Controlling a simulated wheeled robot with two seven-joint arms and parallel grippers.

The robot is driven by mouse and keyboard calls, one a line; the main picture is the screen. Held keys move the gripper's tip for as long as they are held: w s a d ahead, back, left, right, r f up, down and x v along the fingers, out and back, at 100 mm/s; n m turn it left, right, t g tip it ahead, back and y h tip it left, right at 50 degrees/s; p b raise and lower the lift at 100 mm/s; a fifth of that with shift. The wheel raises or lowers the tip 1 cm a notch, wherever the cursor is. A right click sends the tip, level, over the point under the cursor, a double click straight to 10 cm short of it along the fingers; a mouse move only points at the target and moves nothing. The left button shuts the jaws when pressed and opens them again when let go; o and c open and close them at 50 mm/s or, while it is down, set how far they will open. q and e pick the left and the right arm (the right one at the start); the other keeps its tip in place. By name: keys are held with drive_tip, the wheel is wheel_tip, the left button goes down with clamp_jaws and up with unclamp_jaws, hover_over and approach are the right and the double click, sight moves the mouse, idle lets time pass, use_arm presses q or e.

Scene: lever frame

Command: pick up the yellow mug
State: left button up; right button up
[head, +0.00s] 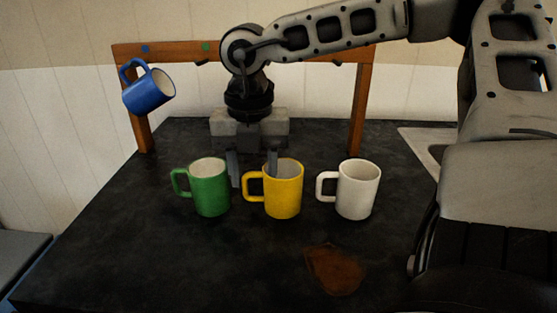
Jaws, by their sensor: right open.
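The yellow mug (284,194) stands upright on the dark table, between the green mug and the white mug, with its handle to the left. My right gripper (252,168) points down at the mug from behind, its jaws apart. One finger shows at the mug's rim and seems to reach inside the opening. The other finger is to the left, between the green mug and the yellow mug's handle. Whether either finger touches the mug cannot be told. My left gripper is not in view.
A green mug (211,190) stands close on the left and a white mug (358,190) on the right. A blue mug (150,90) hangs tilted from the wooden rack (358,110) behind. A brown patch (335,270) lies in front. The table's left front (120,260) is clear.

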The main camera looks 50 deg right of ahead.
wheel_tip(320, 180, down, 4)
drive_tip(key=shift+r, duration=0.25)
drive_tip(key=shift+c, duration=0.4)
drive_tip(key=c, duration=0.9)
drive_tip(key=shift+o, duration=0.2)
drive_tip(key=shift+r, duration=0.2)
wheel_tip(320, 180, up, 10)
drive_tip(key=shift+f, duration=0.1)
